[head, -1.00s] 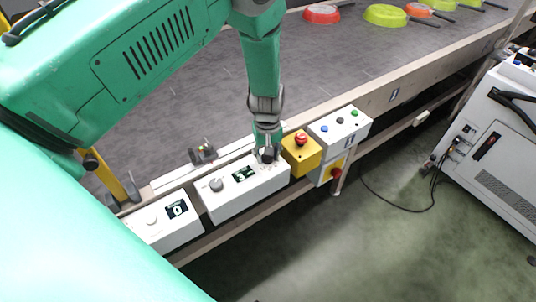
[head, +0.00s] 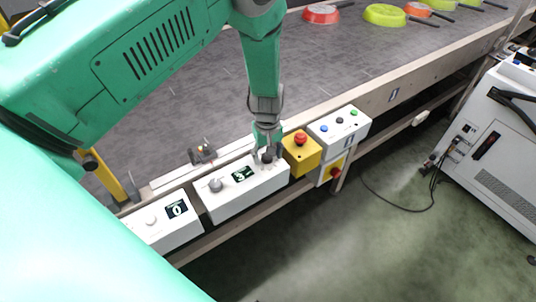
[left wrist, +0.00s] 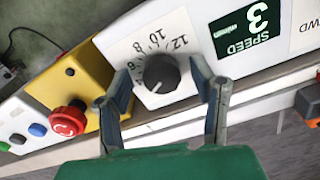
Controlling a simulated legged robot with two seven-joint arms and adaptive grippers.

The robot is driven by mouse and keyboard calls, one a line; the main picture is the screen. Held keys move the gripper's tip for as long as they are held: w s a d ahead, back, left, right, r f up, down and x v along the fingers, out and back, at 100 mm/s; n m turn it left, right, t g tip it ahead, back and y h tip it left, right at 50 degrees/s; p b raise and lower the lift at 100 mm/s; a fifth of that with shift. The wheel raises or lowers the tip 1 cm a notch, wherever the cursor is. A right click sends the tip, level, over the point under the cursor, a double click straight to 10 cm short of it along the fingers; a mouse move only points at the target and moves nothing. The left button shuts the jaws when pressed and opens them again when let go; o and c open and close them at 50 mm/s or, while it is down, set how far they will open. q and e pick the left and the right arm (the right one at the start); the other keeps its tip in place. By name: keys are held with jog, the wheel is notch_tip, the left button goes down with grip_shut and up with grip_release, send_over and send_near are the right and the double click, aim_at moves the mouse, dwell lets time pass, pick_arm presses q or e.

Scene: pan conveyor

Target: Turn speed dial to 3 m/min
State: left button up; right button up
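The speed dial (left wrist: 161,73) is a dark round knob on a white control box (head: 240,200). Printed numbers such as 12, 10, 8 and 6 run around it, and its pale pointer line faces down in the left wrist view. The speed display (left wrist: 246,30) on that box reads 3, marked SPEED m/min. My left gripper (left wrist: 165,100) is open, with one finger on each side of the dial and a visible gap to it. In the head view my left gripper (head: 267,157) is at the dial end of the box. My right gripper is not in view.
A yellow box with a red emergency button (head: 300,138) stands right beside the dial. Beyond it is a white box with several buttons (head: 339,121). Another box with a display reading 0 (head: 176,209) sits left. Pans (head: 385,14) lie on the conveyor (head: 330,60).

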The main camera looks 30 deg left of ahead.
pick_arm(q)
jog(key=shift+r, duration=0.1)
jog(key=shift+r, duration=0.3)
notch_tip(320, 180, up, 11)
dwell(0.4)
